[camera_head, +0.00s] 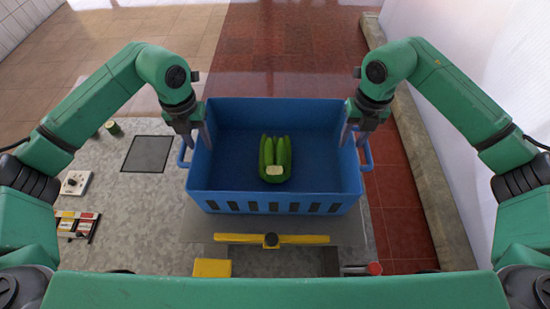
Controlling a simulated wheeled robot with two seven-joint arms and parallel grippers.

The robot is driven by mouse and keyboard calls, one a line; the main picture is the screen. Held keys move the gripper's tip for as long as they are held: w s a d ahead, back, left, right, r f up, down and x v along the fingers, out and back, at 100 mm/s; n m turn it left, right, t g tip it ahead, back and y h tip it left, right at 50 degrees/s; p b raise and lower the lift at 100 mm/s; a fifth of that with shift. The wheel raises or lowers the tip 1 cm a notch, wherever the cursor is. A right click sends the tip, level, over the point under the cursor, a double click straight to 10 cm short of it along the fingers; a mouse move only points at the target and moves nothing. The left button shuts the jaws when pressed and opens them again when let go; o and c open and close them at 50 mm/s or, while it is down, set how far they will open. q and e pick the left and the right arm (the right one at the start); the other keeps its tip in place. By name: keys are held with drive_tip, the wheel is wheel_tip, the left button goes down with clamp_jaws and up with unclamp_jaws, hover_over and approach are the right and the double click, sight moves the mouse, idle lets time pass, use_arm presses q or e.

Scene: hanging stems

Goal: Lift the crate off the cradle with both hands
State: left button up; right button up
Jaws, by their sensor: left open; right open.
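A blue crate (213,185) with slotted sides stands in front of me, level, on a grey support with a yellow bar (240,239) at its near side, which seems to be the cradle. A green bunch of bananas (283,160) lies inside the crate. Blue handles stick out at the crate's left (183,153) and right (367,155) ends. My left gripper (198,140) is open at the left handle. My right gripper (354,138) is open at the right handle. I cannot tell whether the fingers touch the handles or straddle them.
On the grey surface at left are a dark square plate (147,154), a small green can (113,128), a white device with a knob (74,183) and a rack of coloured packs (77,225). A yellow block (212,268) and a red knob (375,268) are near me. A kerb and white wall run along the right.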

use_arm(q)
wheel_tip(320, 180, down, 4)
drive_tip(key=shift+f, duration=0.1)
use_arm(e)
wheel_tip(320, 180, down, 4)
drive_tip(key=shift+f, duration=0.1)
use_arm(q)
drive_tip(key=shift+w+f, duration=0.1)
drive_tip(key=shift+f, duration=0.25)
use_arm(e)
drive_tip(key=shift+w+f, duration=0.15)
drive_tip(key=shift+f, duration=0.25)
drive_tip(key=shift+r, duration=0.1)
use_arm(q)
clamp_jaws()
use_arm(e)
clamp_jaws()
use_arm(q)
drive_tip(key=shift+r, duration=0.1)
use_arm(e)
drive_tip(key=shift+r, duration=0.1)
